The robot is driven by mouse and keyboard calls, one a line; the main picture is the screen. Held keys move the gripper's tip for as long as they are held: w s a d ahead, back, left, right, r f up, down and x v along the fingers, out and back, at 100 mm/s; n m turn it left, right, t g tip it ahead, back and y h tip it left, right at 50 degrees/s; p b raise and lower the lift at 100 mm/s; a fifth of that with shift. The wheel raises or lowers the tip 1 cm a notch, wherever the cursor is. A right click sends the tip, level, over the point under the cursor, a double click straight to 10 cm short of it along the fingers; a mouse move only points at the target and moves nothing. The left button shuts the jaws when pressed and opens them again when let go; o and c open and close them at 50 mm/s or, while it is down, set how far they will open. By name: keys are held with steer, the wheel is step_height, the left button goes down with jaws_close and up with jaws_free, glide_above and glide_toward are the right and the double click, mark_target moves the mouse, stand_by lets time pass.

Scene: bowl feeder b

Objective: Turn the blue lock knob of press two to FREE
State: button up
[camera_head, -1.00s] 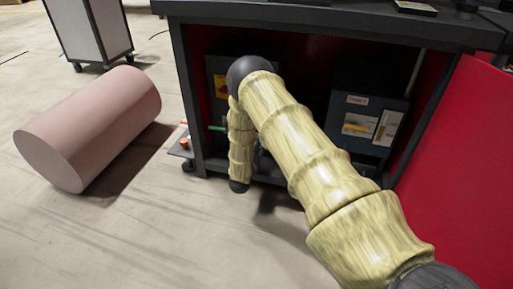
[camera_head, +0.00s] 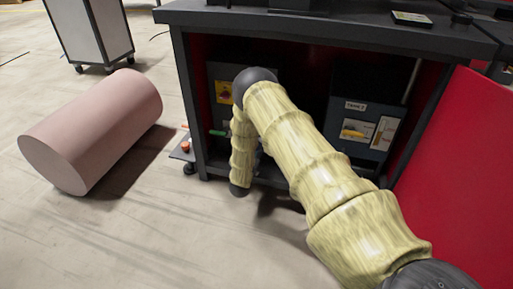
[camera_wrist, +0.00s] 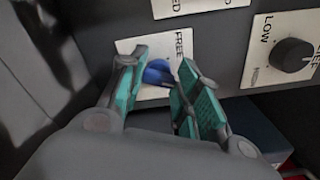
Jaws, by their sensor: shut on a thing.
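In the wrist view, the blue lock knob (camera_wrist: 157,74) sits on a white plate marked FREE (camera_wrist: 181,43) on a dark panel. My gripper (camera_wrist: 160,70) has one teal-padded finger on each side of the knob and is shut on it. The plate's left part and lower edge are partly hidden by the fingers, so I cannot read the lock side or tell the knob's exact angle. In the head view, my gripper and this knob are hidden behind my arm.
Beside the plate is a black dial (camera_wrist: 291,55) on a plate marked LOW. In the head view, the bench (camera_head: 330,30) encloses dark boxes, one with a yellow handle (camera_head: 352,134). A red panel (camera_head: 450,170) stands right; a pink cylinder (camera_head: 95,130) lies left on open floor.

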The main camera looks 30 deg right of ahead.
steer(key=n+p, duration=0.2)
steer(key=n, duration=0.1)
steer(key=shift+r+n+p, duration=0.1)
steer(key=shift+n+p, duration=0.2)
steer(key=shift+n, duration=0.1)
steer(key=n+p, duration=0.2)
steer(key=n, duration=0.1)
steer(key=shift+n, duration=0.3)
steer(key=n+p, duration=0.1)
steer(key=n, duration=0.1)
steer(key=n+p, duration=0.1)
steer(key=n, duration=0.1)
steer(key=shift+f, duration=0.3)
steer(key=shift+s+f+n+p, duration=0.15)
steer(key=shift+n+p, duration=0.15)
steer(key=shift+n, duration=1)
steer(key=o, duration=1)
steer(key=v, duration=1.2)
